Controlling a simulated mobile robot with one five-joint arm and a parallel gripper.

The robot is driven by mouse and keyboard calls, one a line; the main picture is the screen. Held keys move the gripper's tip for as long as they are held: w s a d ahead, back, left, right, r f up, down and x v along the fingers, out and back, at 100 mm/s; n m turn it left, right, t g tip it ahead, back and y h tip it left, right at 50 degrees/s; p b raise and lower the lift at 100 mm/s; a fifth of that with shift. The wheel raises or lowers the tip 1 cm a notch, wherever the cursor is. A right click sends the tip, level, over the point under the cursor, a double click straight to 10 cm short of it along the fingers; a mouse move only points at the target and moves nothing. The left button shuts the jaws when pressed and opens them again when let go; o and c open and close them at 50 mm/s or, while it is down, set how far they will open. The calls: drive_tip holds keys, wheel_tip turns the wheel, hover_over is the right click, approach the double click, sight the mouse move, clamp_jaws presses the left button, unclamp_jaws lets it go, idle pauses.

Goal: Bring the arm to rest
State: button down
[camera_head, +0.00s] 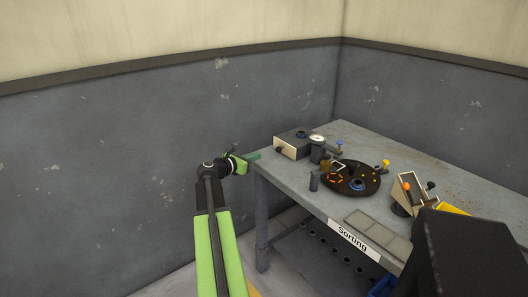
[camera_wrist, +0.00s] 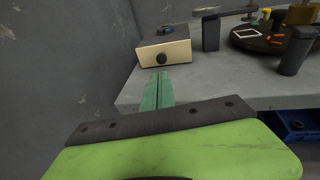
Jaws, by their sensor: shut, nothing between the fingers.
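My gripper (camera_head: 254,156) is at the end of my green and black arm, at the left end of the grey workbench (camera_head: 290,185). Its green fingers are shut together with nothing between them. In the wrist view the closed fingers (camera_wrist: 158,90) point toward a box with a cream front and a black knob (camera_wrist: 165,53). The fingertips appear just short of that box in the picture; I cannot tell the exact gap or whether they touch the bench top.
A dark round turntable (camera_head: 372,188) with small parts sits mid-bench. A gauge (camera_head: 317,139) stands by the cream-fronted box. A lever device (camera_head: 408,193) is at the right. A flat tray (camera_head: 372,228) lies near the "Sorting" label (camera_head: 352,240). Blue bins (camera_wrist: 295,130) are below. Wall stands behind.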

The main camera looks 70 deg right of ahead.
drive_tip(key=v, duration=0.2)
drive_tip(key=shift+w+a, duration=0.15)
drive_tip(key=shift+a, duration=0.1)
